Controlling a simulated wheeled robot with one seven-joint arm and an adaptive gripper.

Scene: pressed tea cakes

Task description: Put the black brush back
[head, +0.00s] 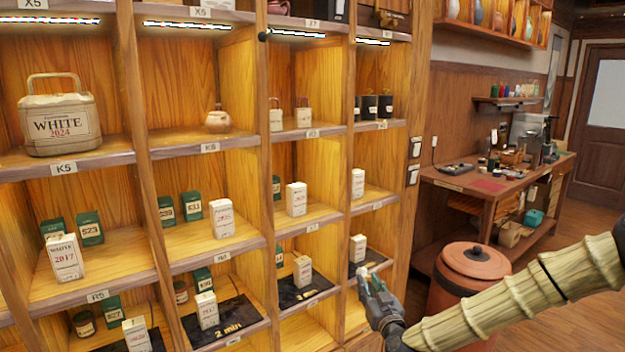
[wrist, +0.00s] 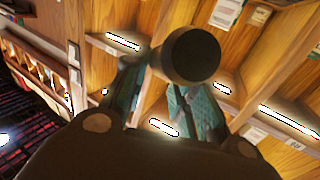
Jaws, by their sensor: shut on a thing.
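My gripper (head: 374,288) is in front of the right-hand column of the wooden shelf, low down, just below a compartment with a white box on a dark mat. In the wrist view its teal fingers (wrist: 160,95) are shut on a black, round-ended thing, which I take to be the black brush (wrist: 190,55). Its round end faces the camera; the rest is hidden behind it. In the head view I cannot make the brush out clearly at the fingers. I cannot tell an empty place for the brush from these views.
The wooden shelf (head: 140,165) holds white boxes, green tins and a large white carrier (head: 58,115). Dark mats (head: 222,322) lie in the lower compartments. A brown lidded jar (head: 470,275) stands right of the gripper. A wooden side table (head: 480,185) with small items is behind it.

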